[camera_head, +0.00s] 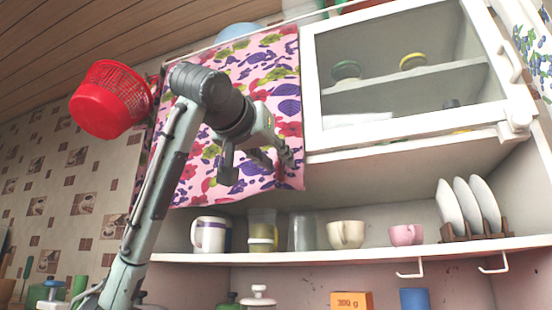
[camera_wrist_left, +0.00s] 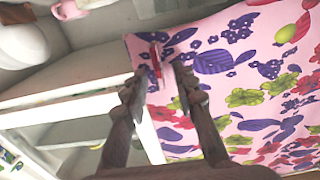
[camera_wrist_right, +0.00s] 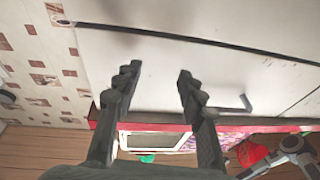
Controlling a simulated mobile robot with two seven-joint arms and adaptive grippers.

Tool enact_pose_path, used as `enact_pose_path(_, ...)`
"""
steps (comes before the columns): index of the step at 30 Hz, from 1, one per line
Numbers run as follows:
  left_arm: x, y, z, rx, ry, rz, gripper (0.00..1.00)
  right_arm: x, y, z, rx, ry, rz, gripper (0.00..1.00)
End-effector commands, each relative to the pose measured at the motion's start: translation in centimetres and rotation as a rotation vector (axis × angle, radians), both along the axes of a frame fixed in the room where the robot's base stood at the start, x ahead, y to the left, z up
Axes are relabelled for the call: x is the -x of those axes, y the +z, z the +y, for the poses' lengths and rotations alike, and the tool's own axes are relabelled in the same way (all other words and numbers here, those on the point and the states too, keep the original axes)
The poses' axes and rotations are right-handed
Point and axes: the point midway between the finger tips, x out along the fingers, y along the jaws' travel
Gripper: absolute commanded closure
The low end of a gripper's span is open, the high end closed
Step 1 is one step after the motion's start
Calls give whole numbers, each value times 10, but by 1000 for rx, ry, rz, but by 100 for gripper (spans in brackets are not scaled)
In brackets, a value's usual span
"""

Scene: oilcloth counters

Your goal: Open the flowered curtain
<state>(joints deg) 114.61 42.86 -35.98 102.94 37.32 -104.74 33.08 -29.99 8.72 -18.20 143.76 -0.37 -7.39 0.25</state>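The flowered curtain (camera_head: 235,105), pink with purple, red and green flowers, hangs closed over the left part of the white wall cupboard. My left gripper (camera_head: 258,168) is in front of its lower right part, fingers apart. In the left wrist view, the curtain (camera_wrist_left: 255,75) fills the right side, and its edge with a narrow red patch shows between the open fingertips of my left gripper (camera_wrist_left: 157,80). I cannot tell whether they touch the cloth. My right gripper (camera_wrist_right: 158,75) is open and empty, facing a plain white surface; it is not in the head view.
A glazed cupboard door (camera_head: 400,75) is right of the curtain. Below, a shelf (camera_head: 350,252) holds cups (camera_head: 346,234), glasses and plates (camera_head: 467,207), with hooks under its edge. A red basket (camera_head: 110,98) hangs left of the curtain, close to my left arm.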

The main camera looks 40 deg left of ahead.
Motion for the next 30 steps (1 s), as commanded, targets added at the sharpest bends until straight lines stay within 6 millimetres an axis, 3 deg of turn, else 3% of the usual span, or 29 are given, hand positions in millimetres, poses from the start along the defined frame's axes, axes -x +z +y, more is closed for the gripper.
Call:
enact_pose_path(9, -4, 0, 1, 0, 0, -1, 72, -1, -1, 0, 4, -1, 5, 60)
enact_pose_path(16, -4, 0, 1, 0, 0, -1, 100, -1, -1, 0, 4, -1, 5, 60)
enact_pose_path(30, -4, 0, 1, 0, 0, -1, 100, 0, -1, 0, 4, -1, 5, 60)
